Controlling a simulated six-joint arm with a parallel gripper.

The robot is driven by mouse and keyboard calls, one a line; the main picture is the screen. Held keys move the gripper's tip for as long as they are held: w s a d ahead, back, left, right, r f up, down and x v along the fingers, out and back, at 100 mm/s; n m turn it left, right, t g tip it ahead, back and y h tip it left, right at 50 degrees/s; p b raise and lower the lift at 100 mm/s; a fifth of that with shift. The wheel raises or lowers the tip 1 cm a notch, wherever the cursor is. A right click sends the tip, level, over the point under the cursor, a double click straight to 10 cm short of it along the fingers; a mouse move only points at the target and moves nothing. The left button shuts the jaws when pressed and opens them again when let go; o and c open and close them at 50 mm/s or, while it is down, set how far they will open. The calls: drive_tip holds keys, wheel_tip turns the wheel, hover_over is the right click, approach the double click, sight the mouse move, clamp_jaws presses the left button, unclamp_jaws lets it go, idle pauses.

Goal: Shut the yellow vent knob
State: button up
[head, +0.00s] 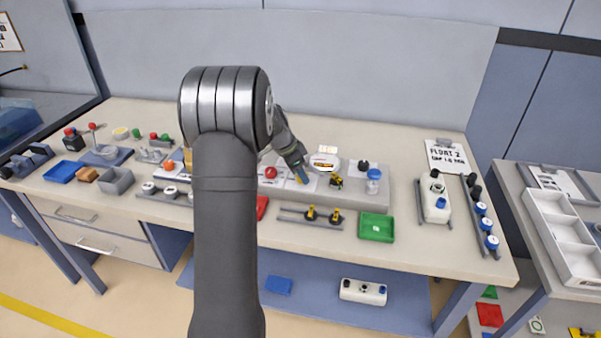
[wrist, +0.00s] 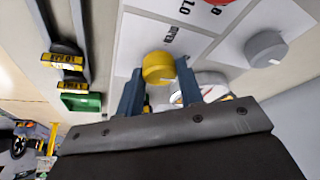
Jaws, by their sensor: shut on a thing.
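The yellow vent knob (wrist: 158,66) shows in the wrist view between the two blue fingers of my gripper (wrist: 160,76). The fingers are shut on its sides. A white plate (wrist: 140,32) with the printed word OPEN lies beside the knob. In the head view my gripper (head: 303,178) points down at the grey raised panel (head: 345,192) on the bench. The knob cannot be made out there behind the fingers. How far the knob is turned cannot be told.
A grey knob (wrist: 264,48) and a red knob (head: 270,172) sit nearby on the panel. A blue-capped jar (head: 374,180) stands right of my gripper. A green tray (head: 377,227) and a rail with yellow-black connectors (head: 311,214) lie in front.

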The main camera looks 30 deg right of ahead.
drive_tip(key=shift+a, duration=0.1)
drive_tip(key=o, duration=1)
drive_tip(key=v, duration=1.7)
drive_tip(key=shift+r, duration=0.25)
drive_tip(key=x, duration=1.7)
drive_tip(key=shift+f, duration=0.25)
